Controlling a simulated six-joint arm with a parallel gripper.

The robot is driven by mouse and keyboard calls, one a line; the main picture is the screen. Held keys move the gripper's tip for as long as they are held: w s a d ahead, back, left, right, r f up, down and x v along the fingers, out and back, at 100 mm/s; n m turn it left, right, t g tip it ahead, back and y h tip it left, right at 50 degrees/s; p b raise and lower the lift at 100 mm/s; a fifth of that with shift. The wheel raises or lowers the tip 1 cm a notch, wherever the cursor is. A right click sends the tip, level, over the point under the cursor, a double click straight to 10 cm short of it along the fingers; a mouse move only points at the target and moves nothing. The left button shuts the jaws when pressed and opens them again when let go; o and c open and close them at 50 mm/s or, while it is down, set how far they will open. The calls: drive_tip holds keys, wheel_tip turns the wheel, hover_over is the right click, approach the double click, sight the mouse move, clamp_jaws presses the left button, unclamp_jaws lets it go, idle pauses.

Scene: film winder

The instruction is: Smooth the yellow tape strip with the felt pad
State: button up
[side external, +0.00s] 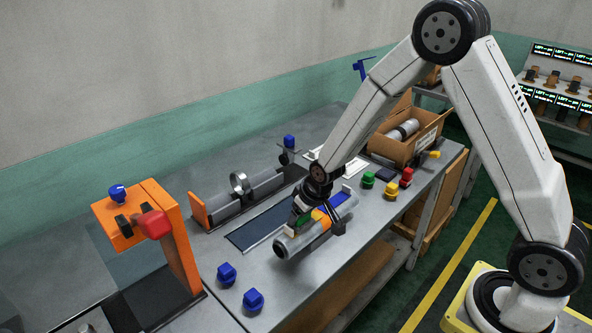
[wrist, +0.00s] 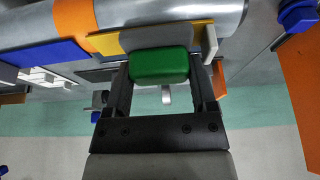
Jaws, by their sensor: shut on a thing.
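My gripper (wrist: 160,72) is shut on the green block (wrist: 160,64), which has a grey felt pad (wrist: 158,38) on its face. The pad lies over the yellow tape strip (wrist: 106,43) on the grey roll (wrist: 190,12) and covers the strip's middle; I cannot tell whether it presses on it. In the side view, my gripper (side external: 319,216) is above the roll (side external: 285,246), with the green block (side external: 303,220) between its fingers. An orange band (wrist: 75,18) wraps the roll beside the yellow strip.
An orange stand (side external: 165,235) with a red knob (side external: 153,224) stands at left. Two blue knobs (side external: 227,273) (side external: 253,299) sit on the bench front. Green, yellow and red pieces (side external: 391,191) and a cardboard box (side external: 405,145) are at right. A metal ring (side external: 239,183) stands behind.

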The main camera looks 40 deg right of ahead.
sight(316, 215)
drive_tip(key=shift+s+d+f, duration=0.1)
drive_tip(key=shift+d, duration=0.15)
drive_tip(key=shift+d, duration=0.35)
drive_tip(key=shift+d, duration=0.7)
idle(0.5)
drive_tip(key=shift+d, duration=0.65)
idle(0.4)
drive_tip(key=shift+d, duration=0.65)
drive_tip(key=shift+r, duration=0.2)
wheel_tip(316, 215, up, 7)
idle(1.2)
drive_tip(key=shift+f, duration=0.1)
idle(0.4)
